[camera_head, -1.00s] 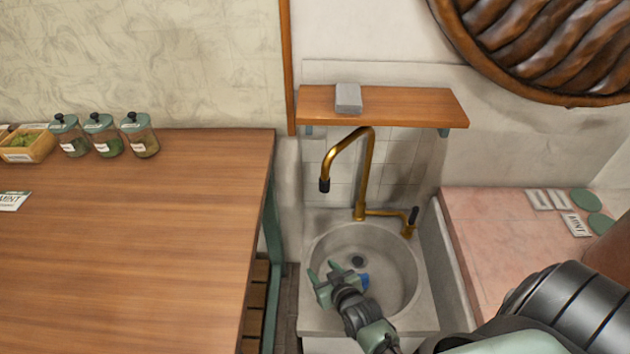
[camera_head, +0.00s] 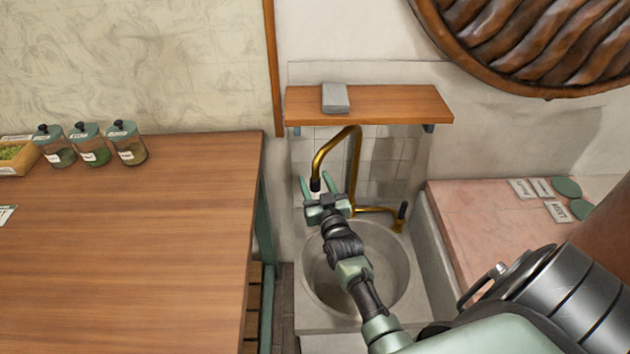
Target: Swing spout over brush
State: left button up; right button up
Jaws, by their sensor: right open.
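The brass spout (camera_head: 319,157) arches from the faucet behind the sink and hangs down to the left, ending in a black tip (camera_head: 315,184). My right gripper (camera_head: 315,179) is open at this tip, with one green finger on each side of it in the picture. I cannot tell whether the fingers touch it. The round grey sink basin (camera_head: 392,270) lies below, partly covered by my right arm. The brush is not visible now; my arm covers the middle of the basin. My left gripper is not in view.
A wooden shelf (camera_head: 390,104) with a grey block (camera_head: 335,98) is above the faucet. The faucet's side lever (camera_head: 402,212) stands at right. A wooden table (camera_head: 130,240) with jars is at left, and a pink counter (camera_head: 480,215) at right.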

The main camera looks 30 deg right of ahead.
jog(key=shift+w, duration=0.1)
grip_shut()
dwell(1.4)
